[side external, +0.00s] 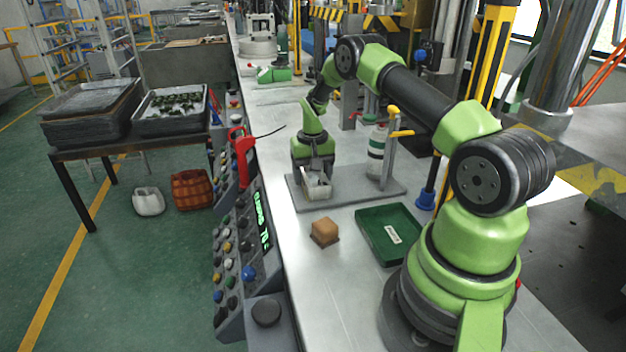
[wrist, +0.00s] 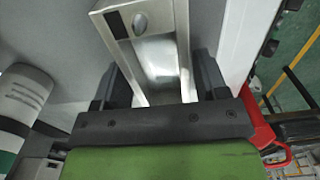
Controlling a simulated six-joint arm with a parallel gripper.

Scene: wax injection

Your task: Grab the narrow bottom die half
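A silver metal die half (wrist: 158,60) with a channel and a dark slot and round hole at one end fills the middle of the wrist view. It looks like the narrow bottom die half. In the side view it shows as a pale block (side external: 317,190) on a grey base plate (side external: 352,192), partly hidden by my gripper (side external: 314,172). My gripper (wrist: 162,88) is lowered over it, with one dark finger on each side of the metal. The fingers are spread about as wide as the die half. Whether both touch it is not clear.
A white, green and dark cylinder (side external: 377,150) and a post with a yellow top (side external: 391,150) stand right of the die half. A brown block (side external: 325,232) and a green tray (side external: 369,220) lie nearer the front. A button panel (side external: 240,250) lines the left edge.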

